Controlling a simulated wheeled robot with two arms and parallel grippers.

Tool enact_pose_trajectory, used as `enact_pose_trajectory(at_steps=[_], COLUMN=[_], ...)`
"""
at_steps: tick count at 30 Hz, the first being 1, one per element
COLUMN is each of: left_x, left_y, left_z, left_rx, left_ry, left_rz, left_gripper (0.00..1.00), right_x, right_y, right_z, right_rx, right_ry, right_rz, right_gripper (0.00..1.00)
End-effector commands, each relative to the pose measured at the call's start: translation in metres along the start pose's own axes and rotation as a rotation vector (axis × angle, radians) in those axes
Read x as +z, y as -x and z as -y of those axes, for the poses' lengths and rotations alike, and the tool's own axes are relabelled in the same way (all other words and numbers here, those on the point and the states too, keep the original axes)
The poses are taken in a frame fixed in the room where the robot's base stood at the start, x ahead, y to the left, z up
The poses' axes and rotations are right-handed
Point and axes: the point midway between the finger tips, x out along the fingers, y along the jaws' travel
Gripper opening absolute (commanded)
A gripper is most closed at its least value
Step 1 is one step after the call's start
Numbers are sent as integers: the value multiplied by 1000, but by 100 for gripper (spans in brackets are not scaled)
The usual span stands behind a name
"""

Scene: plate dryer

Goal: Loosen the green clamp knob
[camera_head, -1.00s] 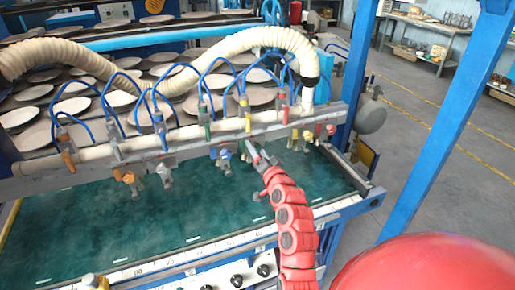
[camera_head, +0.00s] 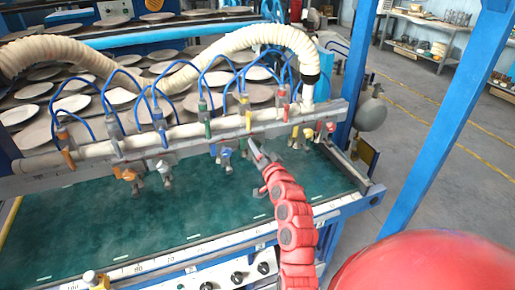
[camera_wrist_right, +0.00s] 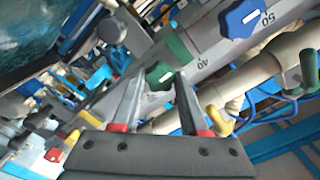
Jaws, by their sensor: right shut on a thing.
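The green clamp knob (camera_wrist_right: 158,76), with a white mark on its face, sits between the two fingertips in the right wrist view. My right gripper (camera_wrist_right: 156,80) is shut on it. In the head view, my right gripper (camera_head: 258,153) reaches up to the front rail from the red right arm, and I cannot make out the knob there, at the fingers. My left gripper is not in view.
Other clamp knobs hang along the rail (camera_head: 85,163): orange (camera_head: 128,174), white (camera_head: 163,167), blue (camera_head: 225,153) and red (camera_head: 330,127). A large blue knob (camera_wrist_right: 240,18) is close in the wrist view. The green bed (camera_head: 120,230) below is clear.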

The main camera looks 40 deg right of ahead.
Motion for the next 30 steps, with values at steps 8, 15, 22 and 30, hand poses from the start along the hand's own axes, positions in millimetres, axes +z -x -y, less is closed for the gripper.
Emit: enact_pose_trajectory(at_steps=[8,15,22,30], left_x=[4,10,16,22], left_y=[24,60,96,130], left_z=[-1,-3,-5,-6], left_rx=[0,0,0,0], left_ry=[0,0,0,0], left_rz=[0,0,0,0], left_gripper=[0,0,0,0], right_x=[4,6,5,5], right_y=[0,0,0,0], right_z=[-3,-4,-4,-2], right_rx=[-2,-3,-2,-1], right_ry=[107,304,523,779], right_rz=[-1,-3,-3,-3], right_gripper=[0,0,0,0])
